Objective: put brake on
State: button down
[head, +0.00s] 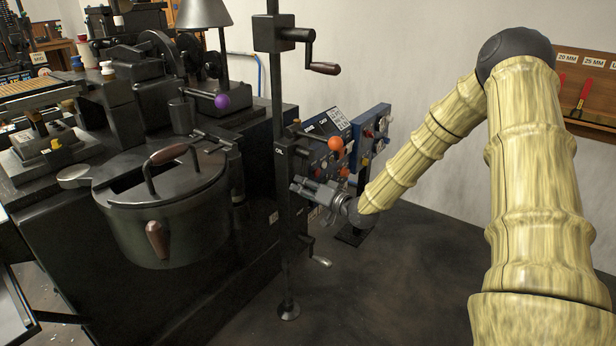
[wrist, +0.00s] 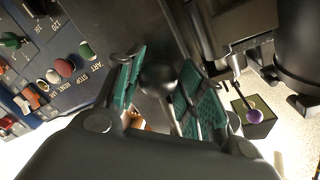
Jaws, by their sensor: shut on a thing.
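My gripper (head: 302,188) is beside the dark vertical post at the right end of the casting machine, in front of the control panel in the head view. In the wrist view, its two teal-padded fingers (wrist: 160,85) are closed around a dark round knob (wrist: 158,74). The knob sits between the pads. Its shaft is mostly hidden, and I see no brake label on it. In the head view the gripper and post hide the knob.
A blue control panel (head: 374,133) with several buttons stands behind my gripper. Nearby are an orange ball (head: 336,144), a purple ball (head: 222,101) and a crank handle (head: 323,68). A dark lidded pot (head: 180,235) is at left. Floor at lower right is clear.

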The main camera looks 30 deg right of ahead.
jog(key=shift+s+a+r+m+p, duration=0.2)
jog(key=shift+a+r+m+p, duration=0.05)
jog(key=shift+a+m+p, duration=0.3)
jog(key=shift+s+a+r+m+p, duration=0.25)
jog(key=shift+a+m+p, duration=0.2)
jog(key=shift+m, duration=0.2)
jog(key=c, duration=0.9)
grip_release()
jog(key=shift+d, duration=0.1)
jog(key=shift+c, duration=0.2)
jog(key=shift+f, duration=0.1)
jog(key=v, duration=1.2)
